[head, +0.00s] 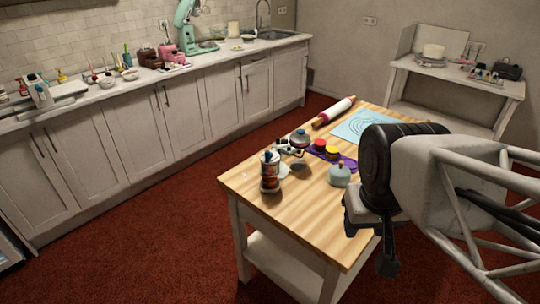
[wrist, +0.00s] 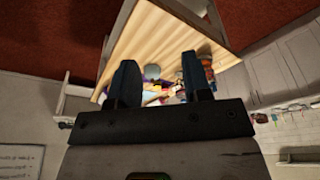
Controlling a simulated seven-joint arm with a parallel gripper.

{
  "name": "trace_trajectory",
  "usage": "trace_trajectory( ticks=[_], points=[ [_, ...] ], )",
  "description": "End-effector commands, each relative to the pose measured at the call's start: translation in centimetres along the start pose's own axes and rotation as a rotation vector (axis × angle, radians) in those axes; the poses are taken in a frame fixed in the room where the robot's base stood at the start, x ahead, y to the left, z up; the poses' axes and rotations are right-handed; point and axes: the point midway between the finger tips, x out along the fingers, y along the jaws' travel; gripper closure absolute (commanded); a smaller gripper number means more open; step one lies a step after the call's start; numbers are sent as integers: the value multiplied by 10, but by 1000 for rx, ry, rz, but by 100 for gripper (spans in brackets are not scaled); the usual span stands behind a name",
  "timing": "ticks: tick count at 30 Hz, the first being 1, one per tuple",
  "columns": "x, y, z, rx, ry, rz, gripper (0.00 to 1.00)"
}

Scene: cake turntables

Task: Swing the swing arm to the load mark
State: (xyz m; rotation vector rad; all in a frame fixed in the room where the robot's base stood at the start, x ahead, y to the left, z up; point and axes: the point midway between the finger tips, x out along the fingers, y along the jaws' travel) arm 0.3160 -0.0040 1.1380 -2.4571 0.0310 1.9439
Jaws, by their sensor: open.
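I cannot pick out the swing arm or the load mark for certain. A cluster of small items stands on the wooden table (head: 300,205). It includes a grey round item (head: 299,139), small pale and dark parts beside it, and a purple mat (head: 350,163) bearing red and yellow-topped pots (head: 325,149). My gripper (wrist: 160,62) is open in the wrist view, with nothing visible held between its two dark fingers. The cluster shows small and blurred beyond them. In the head view my gripper hangs at the table's right side, apart from the cluster.
A dark jar (head: 270,172) stands near the table's left corner, and a mint lidded pot (head: 340,175) stands nearer my gripper. A blue mat (head: 366,125) and a rolling pin (head: 335,111) lie farther back. The table's front is bare. A counter (head: 110,90) lines the wall.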

Motion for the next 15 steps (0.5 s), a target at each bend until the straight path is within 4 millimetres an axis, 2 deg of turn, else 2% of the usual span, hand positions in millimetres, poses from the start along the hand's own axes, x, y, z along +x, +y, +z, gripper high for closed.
trace_trajectory(
  ticks=[8,15],
  points=[
    [0,0,-2,-1,-1,0,55],
    [-4,-2,-24,-10,-10,-1,55]
  ],
)
